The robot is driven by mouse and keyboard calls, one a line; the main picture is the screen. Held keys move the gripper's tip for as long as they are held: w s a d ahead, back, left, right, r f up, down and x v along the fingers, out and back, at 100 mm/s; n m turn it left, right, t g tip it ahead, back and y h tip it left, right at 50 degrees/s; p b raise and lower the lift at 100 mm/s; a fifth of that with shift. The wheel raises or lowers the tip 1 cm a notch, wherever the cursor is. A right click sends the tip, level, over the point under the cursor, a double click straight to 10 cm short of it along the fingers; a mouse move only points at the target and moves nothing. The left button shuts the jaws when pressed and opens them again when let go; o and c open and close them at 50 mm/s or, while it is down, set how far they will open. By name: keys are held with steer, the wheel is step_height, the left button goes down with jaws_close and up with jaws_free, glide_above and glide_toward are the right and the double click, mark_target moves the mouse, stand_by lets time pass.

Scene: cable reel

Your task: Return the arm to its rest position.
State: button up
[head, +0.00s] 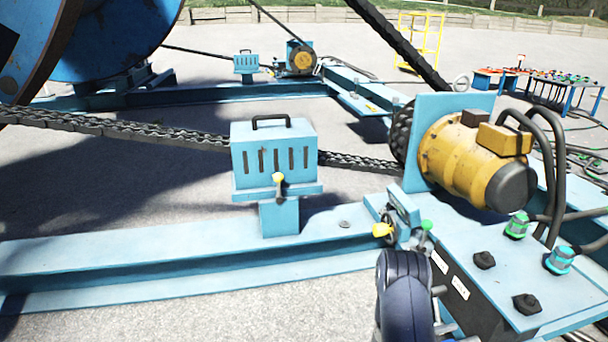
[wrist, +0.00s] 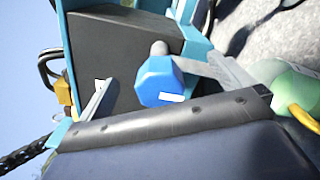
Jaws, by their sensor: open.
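My gripper (wrist: 160,72) is open in the wrist view, with one pale finger on each side. A blue faceted knob (wrist: 160,82) with a white mark shows between the fingers, in front of a dark grey panel (wrist: 120,45). I cannot tell whether a finger touches the knob. In the head view my dark wrist is at the bottom, close to the blue control box (head: 510,270). Small grey parts of my gripper (head: 441,310) show beside it, and the fingers are not clear there.
A yellow motor (head: 465,160) with thick black hoses stands behind the box. A vented blue box (head: 273,155) and blue rail (head: 170,252) lie left. A yellow handle (head: 383,230) is near my wrist. A pale green part (wrist: 295,85) is close on the right in the wrist view.

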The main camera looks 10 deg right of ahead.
steer(key=n+p, duration=0.1)
steer(key=n, duration=0.3)
steer(key=shift+n+p, duration=0.35)
steer(key=shift+n, duration=0.05)
steer(key=m, duration=0.5)
steer(key=shift+m, duration=0.3)
steer(key=m, duration=0.5)
steer(key=a, duration=0.6)
steer(key=shift+s+a+p, duration=0.25)
steer(key=shift+a+p, duration=0.05)
steer(key=shift+p, duration=0.15)
steer(key=shift+a, duration=0.1)
